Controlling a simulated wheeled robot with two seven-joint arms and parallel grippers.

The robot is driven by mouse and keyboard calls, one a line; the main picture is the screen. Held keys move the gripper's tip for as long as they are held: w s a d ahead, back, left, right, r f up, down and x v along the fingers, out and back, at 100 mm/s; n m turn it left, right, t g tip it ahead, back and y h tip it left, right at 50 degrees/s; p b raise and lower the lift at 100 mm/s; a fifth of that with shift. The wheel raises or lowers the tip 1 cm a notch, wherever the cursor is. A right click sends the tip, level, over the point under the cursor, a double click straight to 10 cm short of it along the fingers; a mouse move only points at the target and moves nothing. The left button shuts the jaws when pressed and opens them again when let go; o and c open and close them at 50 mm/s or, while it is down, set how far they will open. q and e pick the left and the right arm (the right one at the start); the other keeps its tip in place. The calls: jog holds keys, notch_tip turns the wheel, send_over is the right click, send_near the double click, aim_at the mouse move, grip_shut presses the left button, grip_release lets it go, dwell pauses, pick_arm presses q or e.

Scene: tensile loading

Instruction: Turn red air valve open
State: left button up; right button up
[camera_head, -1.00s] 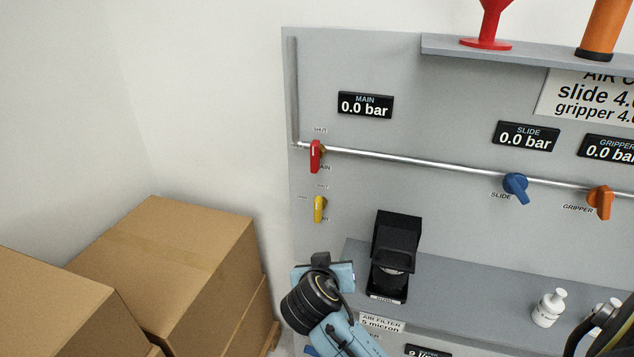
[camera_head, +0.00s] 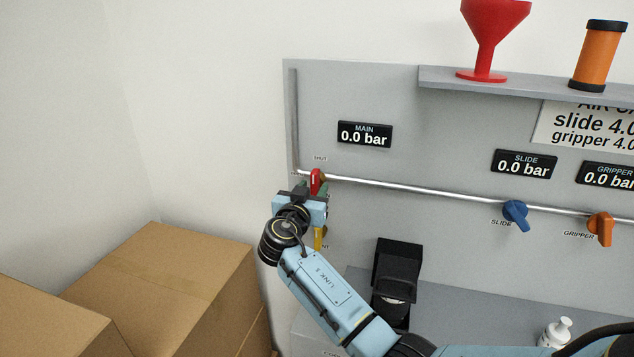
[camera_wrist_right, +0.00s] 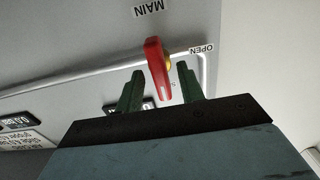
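The red valve handle (camera_head: 316,180) sits on the pipe at the panel's left side, below the MAIN display that reads 0.0 bar (camera_head: 365,134). It points roughly up and down. My right gripper (camera_head: 313,188) is at the handle, partly covering its lower end. In the right wrist view the red handle (camera_wrist_right: 157,67) reaches between the two green fingers of my right gripper (camera_wrist_right: 157,85). Gaps show on both sides of the handle, so the fingers are open around it. An OPEN label (camera_wrist_right: 201,50) is beside the handle. My left gripper is not in view.
A yellow valve (camera_head: 318,238) is just below, partly hidden by my right arm. Blue (camera_head: 515,214) and orange (camera_head: 602,228) valves are farther right on the pipe. Cardboard boxes (camera_head: 165,285) stand at left. A black device (camera_head: 398,268) is right of my arm.

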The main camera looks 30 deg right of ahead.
aim_at(313, 188)
jog(key=x, duration=0.3)
jog(key=shift+w+d, duration=0.2)
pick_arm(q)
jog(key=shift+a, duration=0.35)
pick_arm(e)
jog(key=shift+w+d, duration=0.15)
jog(key=shift+d, duration=0.05)
jog(key=shift+c, duration=0.2)
grip_shut()
